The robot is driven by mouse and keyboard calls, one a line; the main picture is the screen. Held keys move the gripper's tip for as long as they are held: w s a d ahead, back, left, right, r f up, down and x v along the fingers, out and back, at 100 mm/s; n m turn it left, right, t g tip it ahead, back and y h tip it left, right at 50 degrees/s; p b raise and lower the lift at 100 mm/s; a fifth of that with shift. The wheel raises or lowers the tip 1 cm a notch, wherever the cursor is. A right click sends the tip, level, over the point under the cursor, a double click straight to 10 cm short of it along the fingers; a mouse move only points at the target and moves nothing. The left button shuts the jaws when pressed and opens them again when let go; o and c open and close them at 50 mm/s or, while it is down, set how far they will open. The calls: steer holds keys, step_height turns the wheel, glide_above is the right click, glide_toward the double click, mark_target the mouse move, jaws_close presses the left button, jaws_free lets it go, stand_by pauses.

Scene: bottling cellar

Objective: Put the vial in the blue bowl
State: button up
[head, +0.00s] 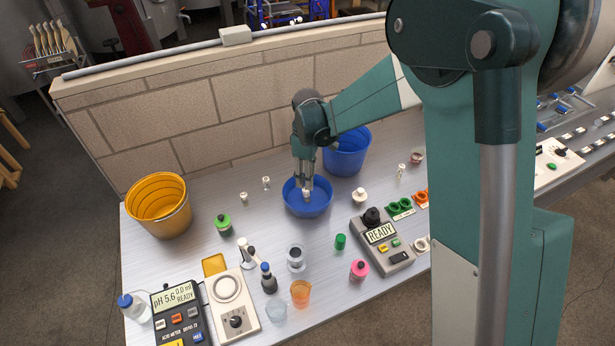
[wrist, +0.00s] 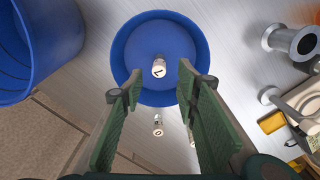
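The blue bowl (head: 290,202) stands on the bench, and it fills the upper middle of the wrist view (wrist: 130,50). A small white vial (head: 307,194) is inside the bowl; its dark-marked end shows in the wrist view (wrist: 158,69). I cannot tell whether it stands or leans. My gripper (head: 307,186) points down over the bowl. In the wrist view its two green-padded fingers (wrist: 160,80) are wide apart, with clear gaps on both sides of the vial. They hold nothing.
A tall blue bucket (head: 348,155) stands just behind the bowl, close to my gripper. Similar small white pieces (head: 243,197) (head: 266,182) stand left of the bowl. A yellow bucket (head: 160,207) is far left. Instruments, including a READY meter (head: 382,240), and bottles crowd the front.

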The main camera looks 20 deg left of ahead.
stand_by(0.4)
steer(key=s+d+r+m+t+b, duration=0.1)
steer(key=s+d+r+m, duration=0.15)
steer(key=d+r, duration=0.5)
steer(key=s+d+r+m+t+y+b, duration=0.1)
steer(key=d+r+m, duration=0.3)
steer(key=d, duration=0.7)
steer(key=s+d+r+m+t, duration=0.1)
steer(key=s+d+r+m, duration=0.1)
steer(key=d+r, duration=0.7)
steer(key=s+d+m+t+h+b, duration=0.1)
steer(key=s+d+m+t, duration=0.3)
steer(key=s+d+m, duration=0.5)
steer(key=s+d+f+b, duration=0.1)
steer(key=s+d, duration=0.9)
steer(key=d, duration=0.2)
steer(key=shift+s+b, duration=0.15)
steer(key=shift+b, duration=0.2)
